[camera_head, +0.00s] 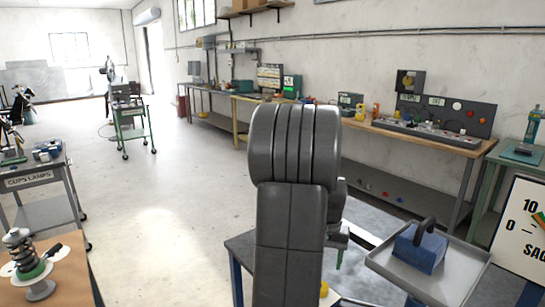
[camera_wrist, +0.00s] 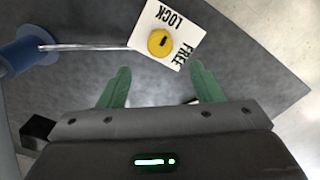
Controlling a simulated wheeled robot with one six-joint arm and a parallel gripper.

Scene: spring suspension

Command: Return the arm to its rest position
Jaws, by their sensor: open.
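My gripper (camera_wrist: 160,88) shows in the wrist view as two green fingers set wide apart, with nothing between them. It hangs over a dark grey surface (camera_wrist: 225,50). Beyond the fingertips is a white plate (camera_wrist: 182,24) marked LOCK and FREE, with a yellow round knob (camera_wrist: 160,43) on it. In the head view my folded arm fills the middle and hides most of the gripper and much of the bench behind it.
A grey tray (camera_head: 455,285) with a blue block (camera_head: 420,248) with a dark handle stands at right. A spring unit (camera_head: 20,250) stands on a brown-topped table at left. A thin metal rod (camera_wrist: 85,47) reaches the white plate. Open floor (camera_head: 170,200) lies left of my arm.

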